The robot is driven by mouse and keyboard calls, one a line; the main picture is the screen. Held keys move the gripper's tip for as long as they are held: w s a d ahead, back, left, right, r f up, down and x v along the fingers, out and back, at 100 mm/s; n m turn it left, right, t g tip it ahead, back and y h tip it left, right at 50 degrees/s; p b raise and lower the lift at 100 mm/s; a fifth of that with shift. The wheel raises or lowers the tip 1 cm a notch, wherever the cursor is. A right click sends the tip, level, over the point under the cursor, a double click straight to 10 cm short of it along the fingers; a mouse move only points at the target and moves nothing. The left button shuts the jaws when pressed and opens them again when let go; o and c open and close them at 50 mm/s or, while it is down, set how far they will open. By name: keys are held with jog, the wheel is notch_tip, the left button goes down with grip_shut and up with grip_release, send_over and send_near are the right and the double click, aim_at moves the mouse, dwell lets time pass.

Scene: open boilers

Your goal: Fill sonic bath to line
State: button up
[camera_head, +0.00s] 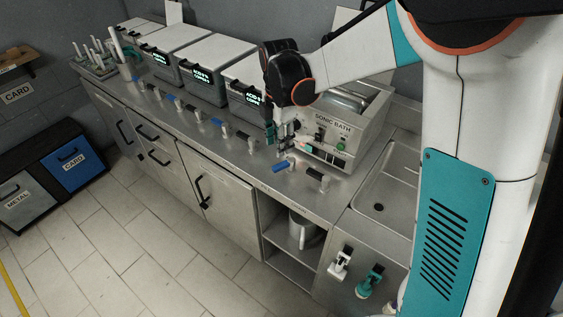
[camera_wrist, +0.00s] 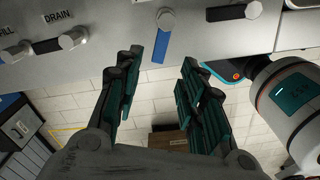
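The sonic bath (camera_head: 333,132) is a steel box with a labelled front panel, at the right end of the counter. Its basin is partly hidden by my arm, and I cannot see the water level or line. A blue lever (camera_head: 280,167) and a black lever (camera_head: 318,179) stand on the counter before it. My gripper (camera_head: 285,140) points down by the bath's front left. In the wrist view it is open and empty, and a blue lever (camera_wrist: 161,48) with a grey knob appears between its fingertips; touching cannot be confirmed.
More blue and black levers line the counter edge before several lidded boilers (camera_head: 214,68). In the wrist view a black lever (camera_wrist: 46,46) sits beside a "DRAIN" label. A sink (camera_head: 385,190) is right of the bath. A metal jug (camera_head: 302,231) stands on a shelf below. The floor is clear.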

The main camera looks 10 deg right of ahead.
aim_at(279, 165)
notch_tip(279, 165, down, 9)
jog(key=shift+r+b, duration=0.15)
jog(key=shift+b, duration=0.8)
jog(key=shift+c, duration=0.6)
grip_shut()
